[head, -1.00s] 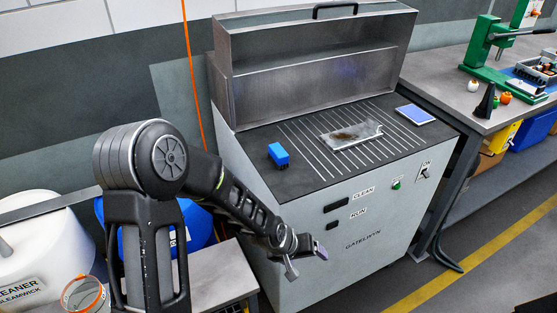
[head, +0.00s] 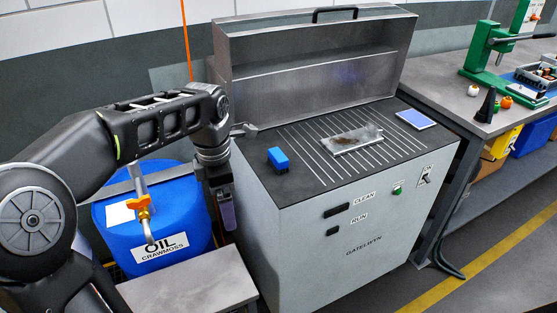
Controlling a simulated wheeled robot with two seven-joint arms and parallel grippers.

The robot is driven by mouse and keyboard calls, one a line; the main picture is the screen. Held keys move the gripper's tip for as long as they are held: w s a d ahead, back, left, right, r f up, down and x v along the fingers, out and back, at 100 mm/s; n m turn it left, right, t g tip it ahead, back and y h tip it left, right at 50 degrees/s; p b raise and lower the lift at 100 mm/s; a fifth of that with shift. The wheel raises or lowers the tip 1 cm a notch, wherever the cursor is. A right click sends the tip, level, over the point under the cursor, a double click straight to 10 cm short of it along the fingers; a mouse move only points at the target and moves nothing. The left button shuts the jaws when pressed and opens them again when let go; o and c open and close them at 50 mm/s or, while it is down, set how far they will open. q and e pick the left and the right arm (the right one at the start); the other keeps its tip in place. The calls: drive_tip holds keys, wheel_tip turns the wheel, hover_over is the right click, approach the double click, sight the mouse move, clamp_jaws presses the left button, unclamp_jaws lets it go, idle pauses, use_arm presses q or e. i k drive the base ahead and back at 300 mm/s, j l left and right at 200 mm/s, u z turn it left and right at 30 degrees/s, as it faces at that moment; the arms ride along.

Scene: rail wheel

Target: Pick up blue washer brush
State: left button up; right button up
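The blue washer brush (head: 278,157) is a small blue block lying on the left front part of the dark ribbed top of the parts washer (head: 290,185). Nothing touches it. My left gripper (head: 228,213) points down beside the washer's left front edge, left of the brush and lower than it in the picture. It is apart from the brush. Its fingers are seen too edge-on to tell whether they are open or shut. My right gripper is out of view.
A dirty metal plate (head: 352,139) and a blue-topped flat pad (head: 414,117) lie on the washer top. The raised lid (head: 315,60) stands behind. A blue oil drum (head: 165,215) and grey bench (head: 190,285) are at left. A workbench (head: 460,100) is at right.

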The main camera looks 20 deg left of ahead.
sight(277, 159)
drive_tip(key=i, duration=0.95)
